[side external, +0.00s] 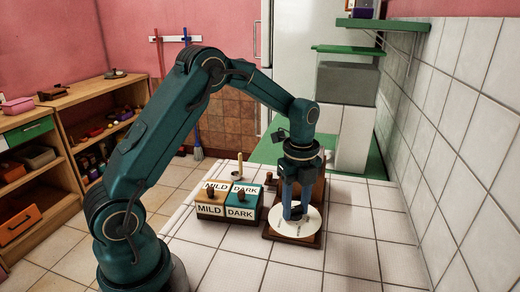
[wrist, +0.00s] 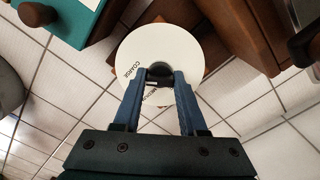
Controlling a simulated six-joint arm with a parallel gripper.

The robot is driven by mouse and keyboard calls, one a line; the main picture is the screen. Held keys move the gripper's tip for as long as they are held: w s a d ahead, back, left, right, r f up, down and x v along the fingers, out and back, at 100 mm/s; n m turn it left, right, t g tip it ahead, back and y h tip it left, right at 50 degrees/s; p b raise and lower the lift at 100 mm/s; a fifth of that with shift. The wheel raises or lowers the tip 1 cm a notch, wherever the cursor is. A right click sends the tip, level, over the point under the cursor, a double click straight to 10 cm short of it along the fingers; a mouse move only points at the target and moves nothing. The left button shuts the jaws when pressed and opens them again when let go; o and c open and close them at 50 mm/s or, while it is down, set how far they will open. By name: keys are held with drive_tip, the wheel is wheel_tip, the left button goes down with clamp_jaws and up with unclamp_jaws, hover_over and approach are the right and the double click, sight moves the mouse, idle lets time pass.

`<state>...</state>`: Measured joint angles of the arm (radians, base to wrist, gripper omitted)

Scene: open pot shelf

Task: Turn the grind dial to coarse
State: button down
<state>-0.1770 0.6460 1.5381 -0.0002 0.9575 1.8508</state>
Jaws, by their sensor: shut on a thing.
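The grind dial is a round white disc (side external: 280,224) on a brown wooden base (side external: 312,239) on the tiled counter. In the wrist view the dial (wrist: 165,42) has a dark knob (wrist: 159,69) at its centre. The word COARSE is readable on its left side; another word nearer my gripper is partly hidden by the fingers. My gripper (wrist: 160,82) points down over the dial with its two blue fingers on either side of the knob, shut on it. In the side view my gripper (side external: 293,212) covers the knob. I cannot make out a pointer mark.
Tan MILD and teal DARK boxes (side external: 240,212) with brown knobs stand left of the dial. A teal box corner (wrist: 62,14) and brown wooden parts (wrist: 255,30) flank the dial in the wrist view. Counter tiles (side external: 350,220) to the right are clear, before a tiled wall (side external: 465,130).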

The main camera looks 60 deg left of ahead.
sight(296, 207)
drive_tip(key=shift+c, duration=2.3)
unclamp_jaws()
drive_tip(key=shift+r, duration=0.15)
drive_tip(key=shift+r, duration=2.45)
